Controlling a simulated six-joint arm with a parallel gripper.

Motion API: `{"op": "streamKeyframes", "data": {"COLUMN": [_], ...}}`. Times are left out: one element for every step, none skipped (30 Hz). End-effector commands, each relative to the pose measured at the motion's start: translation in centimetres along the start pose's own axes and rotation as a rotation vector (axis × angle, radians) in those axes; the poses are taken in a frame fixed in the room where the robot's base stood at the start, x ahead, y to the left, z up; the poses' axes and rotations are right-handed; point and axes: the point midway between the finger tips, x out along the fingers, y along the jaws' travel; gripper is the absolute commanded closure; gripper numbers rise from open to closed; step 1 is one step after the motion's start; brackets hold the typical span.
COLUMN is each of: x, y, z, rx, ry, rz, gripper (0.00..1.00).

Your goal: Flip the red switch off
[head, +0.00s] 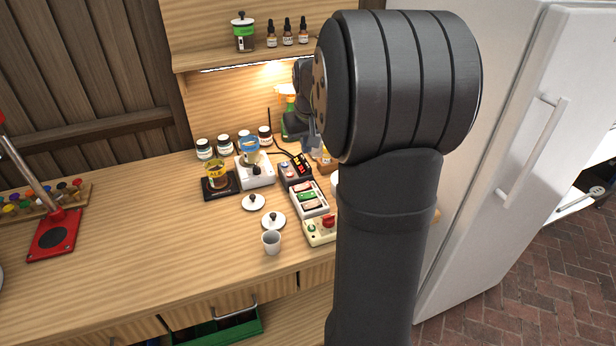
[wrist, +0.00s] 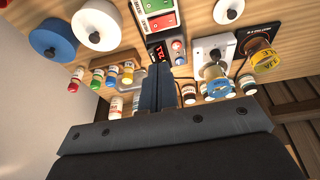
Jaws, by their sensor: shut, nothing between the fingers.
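In the head view a white box (head: 322,212) with red and green blocks, which look like rocker switches, lies on the counter. In the wrist view a red block (wrist: 162,22) and a green block (wrist: 154,5) of it show at the top edge. In front of it stands a cream box with a red knob (head: 328,220) and a green button. I cannot tell which red part is the switch, or its position. My gripper (wrist: 158,66) is shut and empty, above the counter near a black unit with a red digital display (wrist: 158,52). My arm hides part of the counter.
Lids and a white cup (head: 271,242) lie in front. Jars and bottles line the back below a shelf (head: 250,57). The left counter middle is clear.

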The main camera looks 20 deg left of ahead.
Motion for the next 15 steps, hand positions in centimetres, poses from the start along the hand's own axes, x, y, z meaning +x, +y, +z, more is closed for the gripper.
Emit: {"op": "streamKeyframes", "data": {"x": [0.01,0.02,0.03,0.03,0.03,0.03,0.04,0.04,0.04,0.04,0.07,0.16,0.29,0.48,0.83], "y": [0.08,0.1,0.11,0.11,0.11,0.11,0.1,0.1,0.1,0.1,0.1,0.1,0.1,0.1,0.1], "z": [0.16,0.21,0.22,0.22,0.21,0.19,0.19,0.19,0.19,0.19,0.19,0.19,0.19,0.19,0.18], "rx": [0.002,0.002,0.002,0.002,0.002,0.002,0.002,0.002,0.002,0.002,0.002,0.002,0.002,0.002,0.002], "ry": [0.007,0.01,0.012,0.012,0.013,0.012,0.012,0.012,0.012,0.012,0.011,0.011,0.01,0.01,0.01], "rz": [0.0,-0.001,-0.001,-0.001,-0.001,-0.001,-0.001,-0.001,-0.001,-0.001,-0.001,-0.001,-0.001,-0.001,-0.001], "gripper": [1.0,1.0,1.0,1.0,1.0,1.0,1.0,1.0,1.0,1.0,1.0,1.0,1.0,1.0,1.0]}}
